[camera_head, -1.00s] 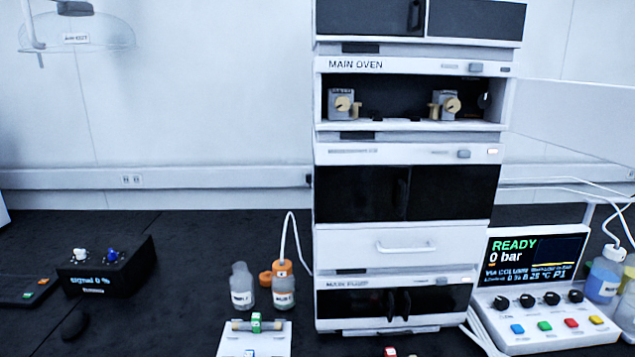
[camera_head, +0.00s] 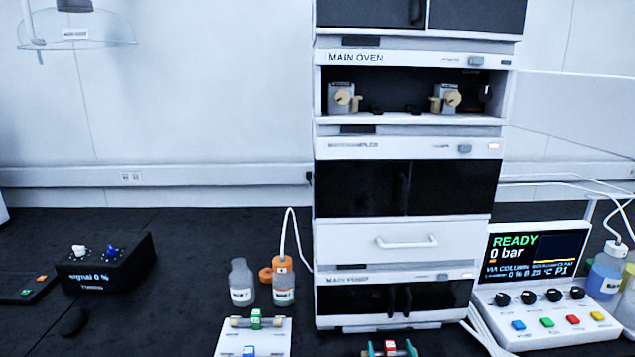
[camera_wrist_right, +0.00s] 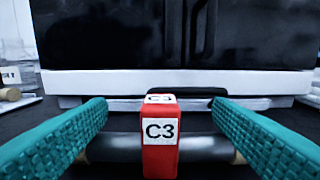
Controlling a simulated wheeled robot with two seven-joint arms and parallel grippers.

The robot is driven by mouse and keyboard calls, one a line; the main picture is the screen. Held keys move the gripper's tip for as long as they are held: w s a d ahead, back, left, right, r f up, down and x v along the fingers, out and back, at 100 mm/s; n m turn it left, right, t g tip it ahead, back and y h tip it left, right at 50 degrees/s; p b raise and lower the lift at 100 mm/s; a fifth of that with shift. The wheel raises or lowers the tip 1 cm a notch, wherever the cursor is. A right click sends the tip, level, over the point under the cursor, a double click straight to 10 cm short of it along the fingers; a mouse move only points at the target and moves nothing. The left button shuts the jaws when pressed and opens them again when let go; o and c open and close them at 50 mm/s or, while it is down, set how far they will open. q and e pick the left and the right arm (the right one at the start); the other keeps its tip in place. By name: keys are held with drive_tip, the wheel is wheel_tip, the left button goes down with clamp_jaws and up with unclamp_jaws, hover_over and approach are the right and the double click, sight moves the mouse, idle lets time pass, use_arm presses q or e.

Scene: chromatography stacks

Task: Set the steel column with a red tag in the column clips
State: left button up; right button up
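The steel column with a red tag (camera_head: 390,347) is low in the head view, in front of the instrument stack. The right wrist view shows its red tag (camera_wrist_right: 160,148), marked C3. The column lies crosswise between the teal fingers of my right gripper (camera_wrist_right: 160,110). The fingers flank it near its two tan ends and appear to hold it lengthwise, clear of the tag. My right gripper (camera_head: 390,351) is cut by the lower edge of the head view. My left gripper is not in view.
A white rack (camera_head: 229,341) holds columns with green (camera_head: 255,319) and blue (camera_head: 249,351) tags. Bottles (camera_head: 242,283) stand behind it. The control console (camera_head: 540,300) is at right. The oven door (camera_head: 575,105) stands open to the right.

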drive_tip(key=c, duration=1.5)
drive_tip(key=shift+s+r+p, duration=0.35)
drive_tip(key=shift+s+p, duration=0.1)
drive_tip(key=shift+p, duration=0.15)
drive_tip(key=s+p, duration=0.1)
drive_tip(key=s+r+p, duration=0.1)
drive_tip(key=s+p, duration=0.1)
drive_tip(key=s+r+p, duration=0.1)
drive_tip(key=s, duration=0.1)
drive_tip(key=shift+d+r, duration=0.1)
drive_tip(key=shift+r, duration=0.1)
